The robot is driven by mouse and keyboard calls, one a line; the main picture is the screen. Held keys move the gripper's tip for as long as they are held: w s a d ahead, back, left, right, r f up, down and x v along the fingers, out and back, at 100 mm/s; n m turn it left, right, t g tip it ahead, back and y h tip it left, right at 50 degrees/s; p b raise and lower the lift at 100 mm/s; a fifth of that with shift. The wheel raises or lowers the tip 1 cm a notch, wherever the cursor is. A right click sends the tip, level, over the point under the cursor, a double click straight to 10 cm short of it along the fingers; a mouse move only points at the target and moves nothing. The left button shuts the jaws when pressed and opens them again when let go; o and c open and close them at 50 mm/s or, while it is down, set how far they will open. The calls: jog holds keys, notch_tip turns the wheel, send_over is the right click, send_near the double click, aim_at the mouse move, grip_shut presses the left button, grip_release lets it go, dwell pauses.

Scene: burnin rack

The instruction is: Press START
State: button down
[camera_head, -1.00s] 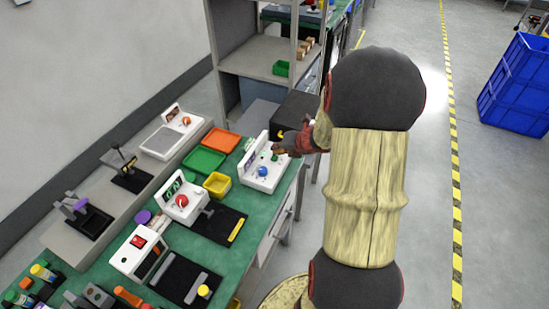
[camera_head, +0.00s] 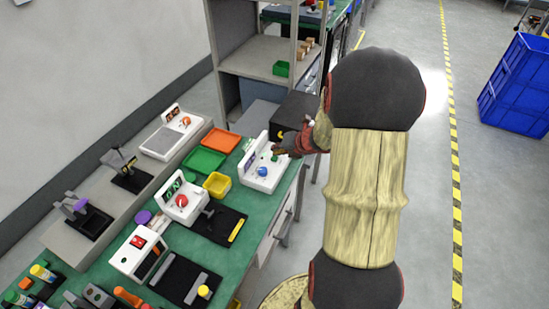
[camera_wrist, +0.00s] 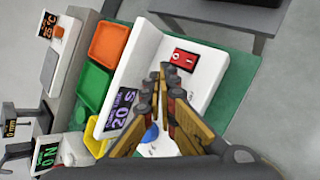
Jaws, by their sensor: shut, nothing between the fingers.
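The white device (camera_head: 257,179) stands at the right end of the green bench, with a blue knob (camera_head: 262,171) and a small green button (camera_head: 275,158) on its top. In the wrist view its display reads about 20 S (camera_wrist: 121,112), and a red rocker switch (camera_wrist: 185,60) sits at its far end. My gripper (camera_head: 276,150) is shut and empty, its tips over the device close to the green button. In the wrist view my gripper (camera_wrist: 163,72) covers the panel between the blue knob (camera_wrist: 151,133) and the red switch, hiding the green button. I cannot tell whether the tips touch it.
Orange (camera_head: 222,140) and green (camera_head: 203,159) trays and a yellow bin (camera_head: 217,184) lie left of the device. A white unit with a red knob (camera_head: 182,201) is nearer. A black box (camera_head: 296,110) stands behind. Open floor lies to the right.

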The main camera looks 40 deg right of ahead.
aim_at(277, 157)
jog(key=shift+f, duration=0.4)
jog(key=shift+f+b, duration=0.55)
dwell(0.6)
dwell(0.4)
jog(key=shift+r+p, duration=1)
notch_tip(277, 157, up, 5)
jog(key=p, duration=0.5)
dwell(0.5)
